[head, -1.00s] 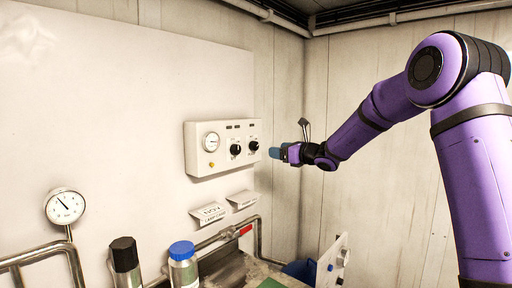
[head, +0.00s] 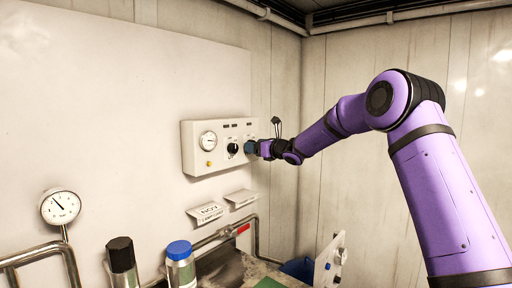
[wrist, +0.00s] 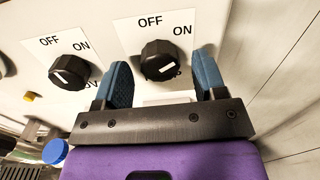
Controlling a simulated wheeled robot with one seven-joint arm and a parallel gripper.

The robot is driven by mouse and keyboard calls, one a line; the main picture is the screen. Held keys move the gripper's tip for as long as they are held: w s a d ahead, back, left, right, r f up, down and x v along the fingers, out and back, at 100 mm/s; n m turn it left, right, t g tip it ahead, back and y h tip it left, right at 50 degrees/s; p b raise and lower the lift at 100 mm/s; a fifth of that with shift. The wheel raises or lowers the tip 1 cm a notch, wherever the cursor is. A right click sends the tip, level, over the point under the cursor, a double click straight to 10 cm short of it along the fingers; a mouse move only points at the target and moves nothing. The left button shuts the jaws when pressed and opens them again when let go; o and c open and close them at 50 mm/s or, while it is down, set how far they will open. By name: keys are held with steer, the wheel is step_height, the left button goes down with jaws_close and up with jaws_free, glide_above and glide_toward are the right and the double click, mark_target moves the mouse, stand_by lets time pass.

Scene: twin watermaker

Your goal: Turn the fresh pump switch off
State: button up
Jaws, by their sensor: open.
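A white control panel (head: 190,150) is on the wall, with two black rotary knobs. The right knob (wrist: 158,58) has OFF and ON printed above it; its lower label is mostly hidden and I cannot read it. A white mark shows on its face, low and right. The left knob (wrist: 70,72) also has OFF and ON labels. Neither shows a readable pump name. My gripper (wrist: 162,64) is open, its blue fingers on either side of the right knob; I cannot tell whether they touch it. In the head view my gripper (head: 254,148) hides the right knob.
A round gauge (head: 208,139) and a yellow button (head: 209,163) are on the panel's left part. Two paper labels (head: 206,212) are below it. A larger gauge (head: 61,207), pipes and bottles, one blue-capped (head: 180,262), stand lower left. The wall corner is close on the right.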

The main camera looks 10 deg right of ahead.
steer(key=c, duration=0.9)
steer(key=shift+c, duration=0.2)
steer(key=shift+n, duration=0.5)
steer(key=n, duration=1)
steer(key=shift+f+n, duration=0.1)
steer(key=shift+n, duration=0.6)
steer(key=o, duration=0.9)
